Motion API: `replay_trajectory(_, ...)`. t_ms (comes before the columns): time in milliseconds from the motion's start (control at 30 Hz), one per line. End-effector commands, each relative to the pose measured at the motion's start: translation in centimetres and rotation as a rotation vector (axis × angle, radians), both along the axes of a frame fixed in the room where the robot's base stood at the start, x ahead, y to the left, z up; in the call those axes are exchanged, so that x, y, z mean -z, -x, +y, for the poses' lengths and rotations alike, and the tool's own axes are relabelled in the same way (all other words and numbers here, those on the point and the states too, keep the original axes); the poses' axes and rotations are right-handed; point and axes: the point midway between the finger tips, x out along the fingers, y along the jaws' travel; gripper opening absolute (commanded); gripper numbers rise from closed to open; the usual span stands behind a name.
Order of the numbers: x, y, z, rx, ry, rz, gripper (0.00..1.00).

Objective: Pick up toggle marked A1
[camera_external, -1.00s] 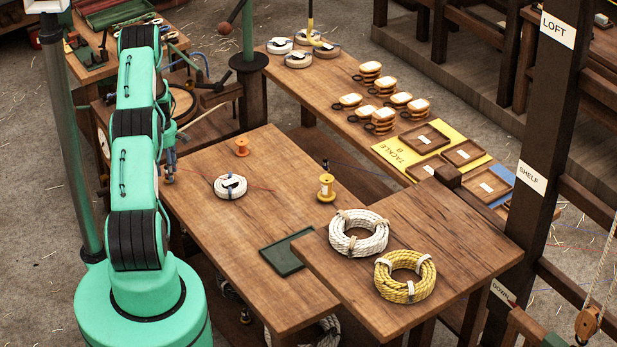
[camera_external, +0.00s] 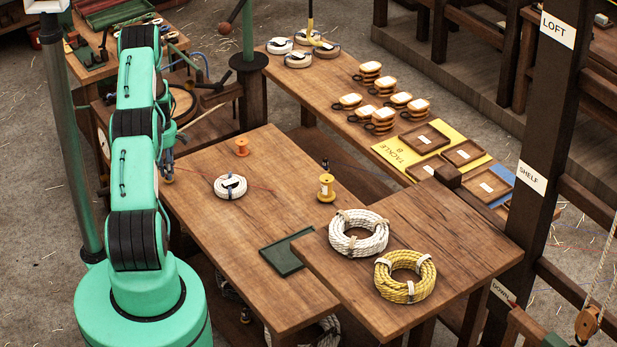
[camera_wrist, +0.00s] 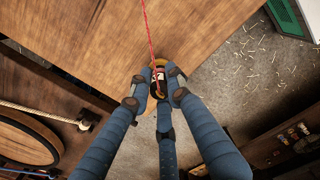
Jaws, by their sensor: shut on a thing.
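In the wrist view, my gripper (camera_wrist: 158,88) has its blue fingers closed around a small tan and dark piece with a pale label (camera_wrist: 159,74), apparently the toggle. The marking is too small to read, so I cannot confirm A1. A red cord (camera_wrist: 148,30) runs from it up across the wooden table. The piece is at the table's edge, with the floor seen beyond.
The wooden table (camera_external: 225,255) holds an orange spool (camera_external: 242,147), a white coil (camera_external: 230,186), a yellow spool (camera_external: 326,188) and a green tray (camera_external: 285,254). A raised board (camera_external: 440,215) carries white (camera_external: 358,246) and yellow (camera_external: 388,276) rope coils. A round wooden piece (camera_wrist: 25,140) lies left of the gripper.

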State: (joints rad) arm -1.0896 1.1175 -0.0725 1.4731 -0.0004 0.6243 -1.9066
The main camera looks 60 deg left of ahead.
Motion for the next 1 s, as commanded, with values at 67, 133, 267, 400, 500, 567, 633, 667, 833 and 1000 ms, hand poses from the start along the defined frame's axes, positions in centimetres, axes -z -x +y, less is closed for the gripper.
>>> replay_trajectory(67, 0.0, 0.0, 0.0, 0.0, 0.0, 0.0, 0.0)
replay_trajectory(133, 0.0, 0.0, 0.0, 0.0, 0.0, 0.0, 0.0)
replay_trajectory(267, -0.1, 0.0, 0.0, 0.0, -0.001, 0.0, 0.0)
replay_trajectory(400, -0.5, 0.0, 0.0, 0.0, -0.001, 0.0, 0.0)
replay_trajectory(500, -1.1, 0.0, 0.0, 0.0, -0.001, 0.0, 0.0)
replay_trajectory(567, -1.6, 0.0, 0.1, 0.0, -0.001, 0.0, 0.0)
replay_trajectory(633, -2.3, -0.1, 0.1, 0.0, -0.002, -0.001, 0.0)
replay_trajectory(667, -2.6, 0.0, 0.1, 0.0, -0.002, -0.001, 0.0)
replay_trajectory(833, -3.7, 0.5, -0.9, 0.0, 0.001, 0.0, 0.0)
replay_trajectory(1000, -3.9, 1.8, -3.2, 0.0, 0.001, 0.0, 0.0)
